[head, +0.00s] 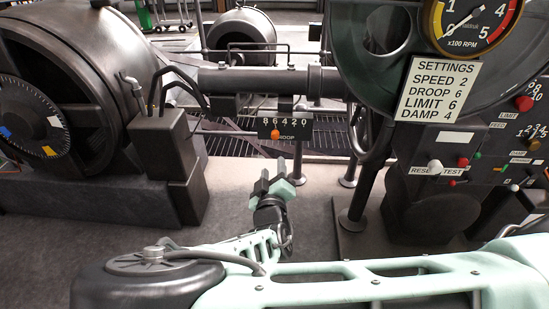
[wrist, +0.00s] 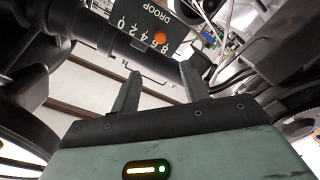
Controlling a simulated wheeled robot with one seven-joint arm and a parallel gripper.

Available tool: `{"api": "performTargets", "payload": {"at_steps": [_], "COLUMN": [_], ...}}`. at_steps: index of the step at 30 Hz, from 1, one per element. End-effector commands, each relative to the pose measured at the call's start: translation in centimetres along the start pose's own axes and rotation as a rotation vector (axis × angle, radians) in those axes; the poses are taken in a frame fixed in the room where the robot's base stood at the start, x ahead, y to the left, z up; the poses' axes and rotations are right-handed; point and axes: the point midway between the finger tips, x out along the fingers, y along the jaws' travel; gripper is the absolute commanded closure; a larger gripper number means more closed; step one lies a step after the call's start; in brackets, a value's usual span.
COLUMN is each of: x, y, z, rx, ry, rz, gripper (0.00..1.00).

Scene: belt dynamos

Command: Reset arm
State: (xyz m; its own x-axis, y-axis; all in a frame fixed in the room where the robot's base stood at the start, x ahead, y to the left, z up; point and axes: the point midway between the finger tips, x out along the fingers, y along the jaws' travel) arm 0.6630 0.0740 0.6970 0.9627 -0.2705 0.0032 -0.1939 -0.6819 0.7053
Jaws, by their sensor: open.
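My gripper (head: 270,179) is near the middle of the head view, in front of and below the droop scale (head: 285,127). In the wrist view my gripper (wrist: 160,88) shows two dark fingers apart with nothing between them. The droop scale is a dark plate with white numbers and an orange knob (head: 275,134). In the wrist view the plate (wrist: 142,32) appears beyond the fingers, with its orange knob (wrist: 161,36) above them. My gripper is apart from the plate. My pale green arm stretches across the bottom of the head view.
A control panel (head: 490,165) with coloured knobs stands at right, below a gauge (head: 472,22) and a settings card (head: 438,89). A large dynamo (head: 75,75) with a dial disc (head: 32,125) stands at left. A horizontal pipe (head: 262,82) runs behind the scale. Open floor (head: 240,220) lies around my gripper.

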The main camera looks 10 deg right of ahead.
Motion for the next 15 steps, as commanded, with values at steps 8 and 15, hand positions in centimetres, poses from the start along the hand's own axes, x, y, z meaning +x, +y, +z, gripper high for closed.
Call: {"api": "performTargets", "payload": {"at_steps": [8, 15], "x": [-0.89, -0.86], "y": [0.06, 0.05], "z": [0.07, 0.05], "rx": [-0.001, -0.001], "ry": [-0.001, -0.001], "rz": [0.001, 0.001], "gripper": [0.55, 0.55]}}
